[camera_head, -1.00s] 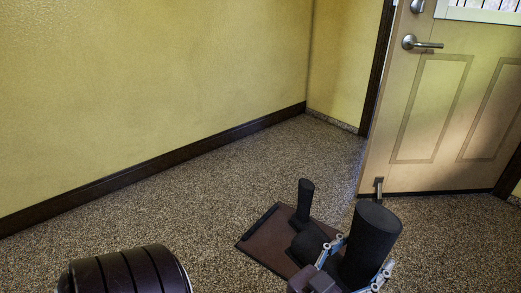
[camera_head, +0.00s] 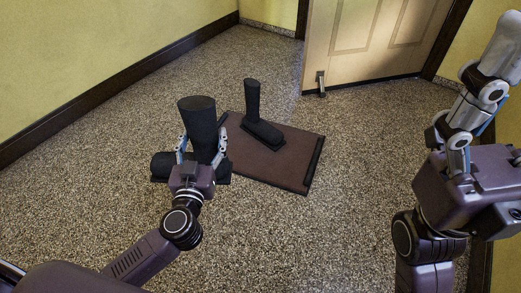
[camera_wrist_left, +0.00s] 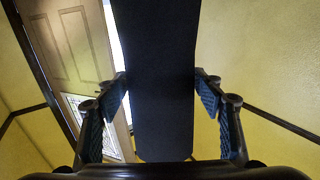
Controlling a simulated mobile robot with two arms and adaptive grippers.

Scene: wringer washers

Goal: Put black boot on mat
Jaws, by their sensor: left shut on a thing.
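My left gripper (camera_head: 201,153) is shut around the shaft of a black boot (camera_head: 197,112), one finger on each side. This boot is upright, its toe pointing left, beside the left edge of the brown mat (camera_head: 288,165). I cannot tell whether its sole touches the floor. In the left wrist view, the dark shaft (camera_wrist_left: 153,80) stands between the two finger pads. A second black boot (camera_head: 253,104) stands upright on the mat, near its far edge. My right gripper (camera_head: 468,128) is at the right, away from the boots; its fingertips are not clear.
The speckled floor (camera_head: 345,220) is clear around the mat. A beige door (camera_head: 370,40) with a metal stop (camera_head: 321,83) at its foot stands beyond the mat. A yellow wall with dark skirting (camera_head: 110,86) runs along the left. The mat's near right part is bare.

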